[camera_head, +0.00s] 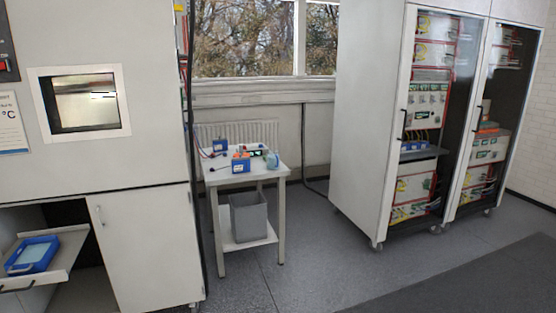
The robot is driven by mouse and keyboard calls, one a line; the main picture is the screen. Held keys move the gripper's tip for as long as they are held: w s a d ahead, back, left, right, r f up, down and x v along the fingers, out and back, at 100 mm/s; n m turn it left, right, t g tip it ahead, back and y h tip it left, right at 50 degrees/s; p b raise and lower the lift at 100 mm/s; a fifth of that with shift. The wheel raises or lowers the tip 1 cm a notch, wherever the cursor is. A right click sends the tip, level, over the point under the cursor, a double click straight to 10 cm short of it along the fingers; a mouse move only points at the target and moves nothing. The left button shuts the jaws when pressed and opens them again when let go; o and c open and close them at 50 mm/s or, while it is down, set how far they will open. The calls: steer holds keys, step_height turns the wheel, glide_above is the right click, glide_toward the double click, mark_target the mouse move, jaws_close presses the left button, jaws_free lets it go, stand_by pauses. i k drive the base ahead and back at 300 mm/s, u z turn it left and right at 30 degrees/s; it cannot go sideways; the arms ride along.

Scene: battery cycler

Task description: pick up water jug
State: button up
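A small pale blue-green vessel (272,159), which may be the water jug, stands near the right front corner of the small white table (279,173). It is too small to make out a handle or spout. A blue box with an orange-red top (241,163) sits to its left. My gripper is not in view, and nothing is seen touching the vessel.
A grey bin (249,217) stands on the table's lower shelf. Glass-fronted cabinets (372,120) are at right. A large white chamber (140,150) is at left, with a pulled-out shelf holding a blue tray (33,254). The grey floor (310,260) before the table is clear.

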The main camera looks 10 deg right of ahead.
mark_target(272, 155)
steer(key=z, duration=0.2)
steer(key=i, duration=1.6)
steer(key=u, duration=1.1)
steer(key=i, duration=0.9)
steer(key=u, duration=0.5)
